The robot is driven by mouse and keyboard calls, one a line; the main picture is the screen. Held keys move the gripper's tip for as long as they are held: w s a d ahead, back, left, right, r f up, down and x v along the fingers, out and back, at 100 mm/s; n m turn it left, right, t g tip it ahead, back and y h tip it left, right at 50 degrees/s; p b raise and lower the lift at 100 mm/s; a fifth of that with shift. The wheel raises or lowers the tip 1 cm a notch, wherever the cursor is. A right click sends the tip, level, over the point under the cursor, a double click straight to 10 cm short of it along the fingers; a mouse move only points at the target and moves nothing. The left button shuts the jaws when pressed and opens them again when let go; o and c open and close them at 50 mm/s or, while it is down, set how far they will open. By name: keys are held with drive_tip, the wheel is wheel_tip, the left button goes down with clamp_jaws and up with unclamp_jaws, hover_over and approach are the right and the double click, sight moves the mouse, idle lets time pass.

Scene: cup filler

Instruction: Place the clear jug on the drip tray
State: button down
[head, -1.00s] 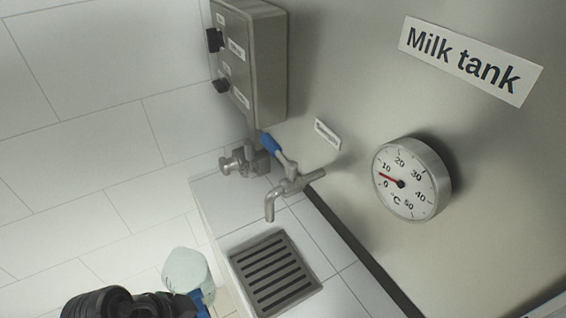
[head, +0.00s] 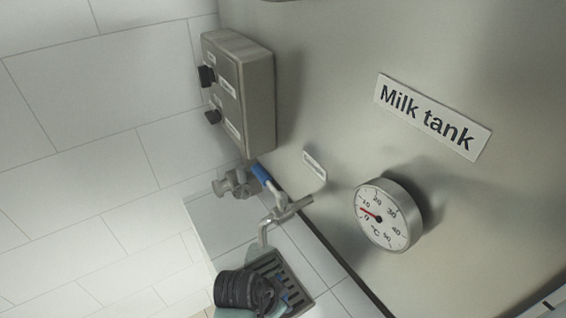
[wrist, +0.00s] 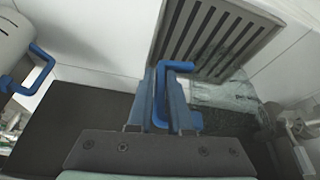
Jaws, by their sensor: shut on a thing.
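The clear jug (wrist: 222,103) is a pale green see-through vessel with a blue handle (wrist: 178,66). My gripper (wrist: 165,95) is shut on that handle in the wrist view. The drip tray (wrist: 222,38) is a grey slotted grate, and the jug overlaps its near right corner there. In the head view my gripper (head: 283,300) is over the near left part of the drip tray (head: 275,263), and my wrist hides most of the jug. I cannot tell whether the jug touches the tray.
The tap (head: 275,218) with a blue lever hangs over the tray's far end and also shows in the wrist view (wrist: 295,127). A white jug (wrist: 18,38) with a blue handle stands at the wrist view's left. The milk tank (head: 330,110) rises on the right.

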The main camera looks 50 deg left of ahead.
wheel_tip(320, 180, down, 3)
drive_tip(key=shift+r+p, duration=0.2)
drive_tip(key=shift+p, duration=0.15)
drive_tip(key=shift+w+f+p, duration=0.2)
drive_tip(key=shift+f+p, duration=0.1)
drive_tip(key=shift+f, duration=0.25)
drive_tip(key=shift+f, duration=0.1)
drive_tip(key=c, duration=0.8)
unclamp_jaws()
drive_tip(key=shift+c, duration=0.2)
drive_tip(key=shift+r, duration=0.2)
drive_tip(key=b+v, duration=0.1)
drive_tip(key=v, duration=1)
drive_tip(key=shift+s+r, duration=0.15)
drive_tip(key=shift+r, duration=0.25)
drive_tip(key=shift+d, duration=0.1)
